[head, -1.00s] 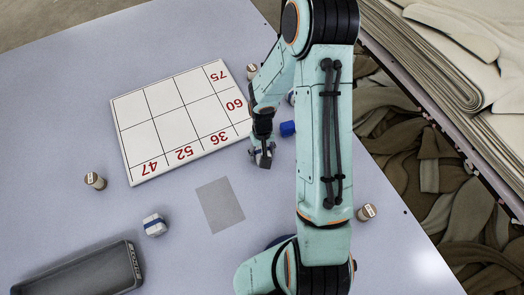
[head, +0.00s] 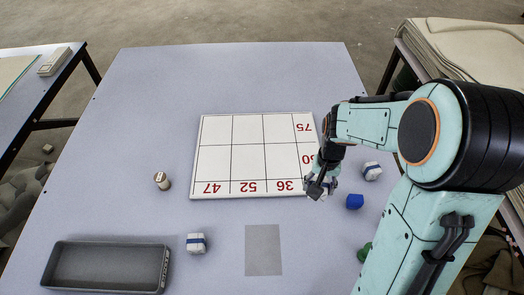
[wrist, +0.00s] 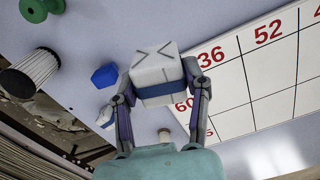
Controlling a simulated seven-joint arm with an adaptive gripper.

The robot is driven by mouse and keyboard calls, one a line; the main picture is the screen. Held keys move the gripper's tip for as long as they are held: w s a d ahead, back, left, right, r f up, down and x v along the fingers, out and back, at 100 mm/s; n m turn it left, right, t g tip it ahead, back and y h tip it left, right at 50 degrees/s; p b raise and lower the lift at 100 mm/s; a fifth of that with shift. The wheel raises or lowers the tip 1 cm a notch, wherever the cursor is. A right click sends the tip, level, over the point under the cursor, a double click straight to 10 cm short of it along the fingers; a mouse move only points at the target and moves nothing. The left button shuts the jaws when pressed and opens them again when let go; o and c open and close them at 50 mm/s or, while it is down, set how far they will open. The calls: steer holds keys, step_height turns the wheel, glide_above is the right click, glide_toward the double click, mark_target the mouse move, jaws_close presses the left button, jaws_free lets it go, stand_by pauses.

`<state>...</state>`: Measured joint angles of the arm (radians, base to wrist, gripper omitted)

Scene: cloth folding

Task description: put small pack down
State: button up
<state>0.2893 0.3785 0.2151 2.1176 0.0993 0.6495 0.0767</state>
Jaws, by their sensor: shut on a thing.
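My gripper (head: 318,190) is shut on a small white pack with a blue band, by the near right corner of the numbered board (head: 206,160). In the wrist view the pack (wrist: 155,72) sits between both fingers of my gripper (wrist: 157,84), beside the red 36 on the board (wrist: 250,85). In the head view the pack is mostly hidden behind the fingers. I cannot tell whether it touches the table. A similar pack (head: 197,243) stands in front of the board, and another white and blue one (head: 372,171) is to its right.
A blue block (head: 355,201) lies just right of my gripper. A green spool (wrist: 40,10) and a ribbed white cylinder (wrist: 30,75) are farther off. A beige cylinder (head: 162,181) stands left of the board. A grey tray (head: 55,262) and a flat grey patch (head: 263,250) lie in front.

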steer(key=w+a+r+n, duration=0.2)
steer(key=w+a+n, duration=0.1)
steer(key=a, duration=0.6)
glide_above(268, 165)
steer(key=f, duration=0.5)
steer(key=s+f, duration=0.1)
steer(key=f, duration=0.2)
steer(key=shift+d+f, duration=0.1)
steer(key=shift+f, duration=0.25)
steer(key=shift+w+f, duration=0.4)
steer(key=shift+f, duration=0.05)
steer(key=shift+w+f, duration=0.15)
steer(key=shift+f, duration=1.5)
steer(key=shift+f, duration=0.15)
steer(key=o, duration=1.1)
steer(key=shift+o, duration=0.2)
